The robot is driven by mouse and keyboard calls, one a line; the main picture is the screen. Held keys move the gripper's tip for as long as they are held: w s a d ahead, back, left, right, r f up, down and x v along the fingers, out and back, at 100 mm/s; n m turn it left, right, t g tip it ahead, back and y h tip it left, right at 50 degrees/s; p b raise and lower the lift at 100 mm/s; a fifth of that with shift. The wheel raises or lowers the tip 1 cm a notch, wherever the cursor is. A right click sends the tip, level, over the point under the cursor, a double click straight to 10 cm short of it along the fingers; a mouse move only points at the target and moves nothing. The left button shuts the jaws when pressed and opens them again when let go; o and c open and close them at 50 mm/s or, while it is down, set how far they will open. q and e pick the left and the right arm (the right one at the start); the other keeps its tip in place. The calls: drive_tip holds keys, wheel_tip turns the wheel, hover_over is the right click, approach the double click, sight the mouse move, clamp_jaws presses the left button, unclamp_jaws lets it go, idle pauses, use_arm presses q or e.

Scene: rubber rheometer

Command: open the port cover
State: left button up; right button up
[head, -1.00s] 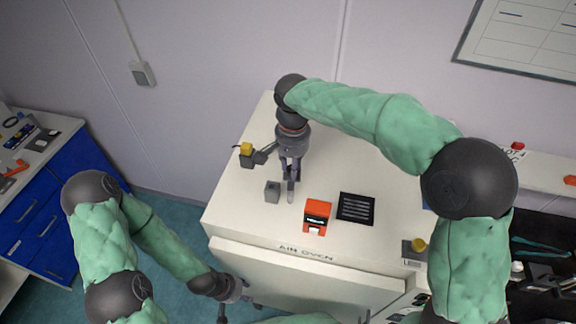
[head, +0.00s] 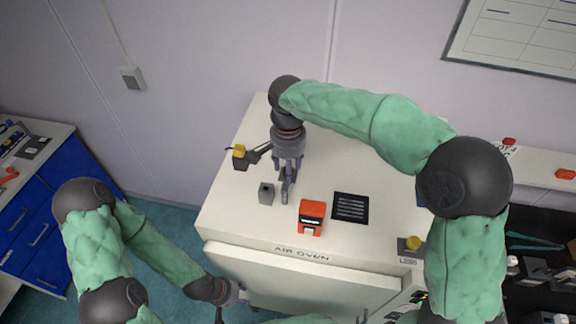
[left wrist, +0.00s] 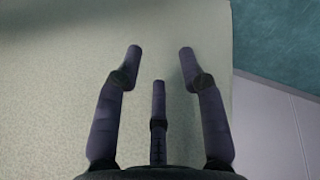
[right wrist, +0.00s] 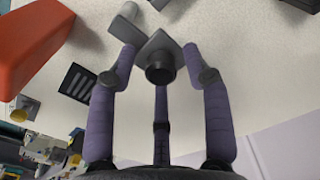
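In the right wrist view, a grey square plate with a dark round knob (right wrist: 160,66) lies between my right fingers; it may be the port cover, but I cannot be sure. The fingers stand on either side of the knob with gaps. In the head view, my right gripper (head: 287,188) points down over the top of the air oven (head: 225,215), hiding that part.
On the oven top are a small grey block (head: 266,193), an orange box (head: 311,217), a dark vent (head: 350,207) and a yellow-topped black item (head: 239,157). A blue cabinet (head: 40,225) stands left. Part of the oven top is clear.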

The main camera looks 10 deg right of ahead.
drive_tip(key=shift+r, duration=0.1)
wheel_tip(320, 180, up, 12)
idle(0.7)
idle(0.4)
